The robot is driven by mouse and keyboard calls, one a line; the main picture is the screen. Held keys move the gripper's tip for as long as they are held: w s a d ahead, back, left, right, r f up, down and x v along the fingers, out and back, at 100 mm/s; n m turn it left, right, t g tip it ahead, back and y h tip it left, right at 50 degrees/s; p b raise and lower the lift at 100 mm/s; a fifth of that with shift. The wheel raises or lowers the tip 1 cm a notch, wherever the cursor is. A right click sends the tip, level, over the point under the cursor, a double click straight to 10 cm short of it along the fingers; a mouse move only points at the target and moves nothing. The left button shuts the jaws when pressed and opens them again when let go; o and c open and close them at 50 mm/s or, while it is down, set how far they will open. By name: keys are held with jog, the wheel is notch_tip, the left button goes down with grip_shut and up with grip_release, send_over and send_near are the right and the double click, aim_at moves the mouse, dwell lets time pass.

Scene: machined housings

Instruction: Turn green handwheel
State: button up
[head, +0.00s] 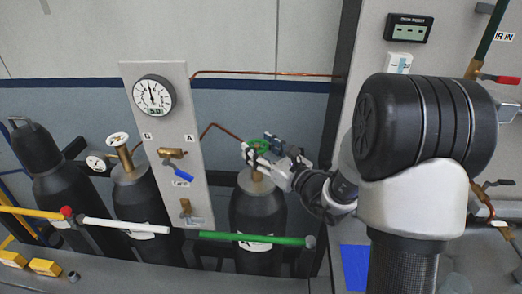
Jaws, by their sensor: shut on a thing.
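The green handwheel (263,147) sits on the brass valve on top of the right dark gas cylinder (258,208). Only small patches of its green show, because my gripper covers most of it. My gripper (256,156) reaches in from the right and is shut on the green handwheel. The wheel's turned angle cannot be told from here.
A grey panel (152,100) with a round gauge (153,96) and a blue-handled valve (177,171) stands left of the wheel. A green bar (257,239) crosses in front of the cylinders. A copper pipe (222,130) runs close behind.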

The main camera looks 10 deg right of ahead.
jog(key=o, duration=1.1)
jog(key=shift+c, duration=0.2)
jog(key=shift+s+d, duration=0.1)
jog(key=v, duration=1.1)
jog(key=shift+s+d, duration=0.2)
jog(key=shift+s, duration=0.15)
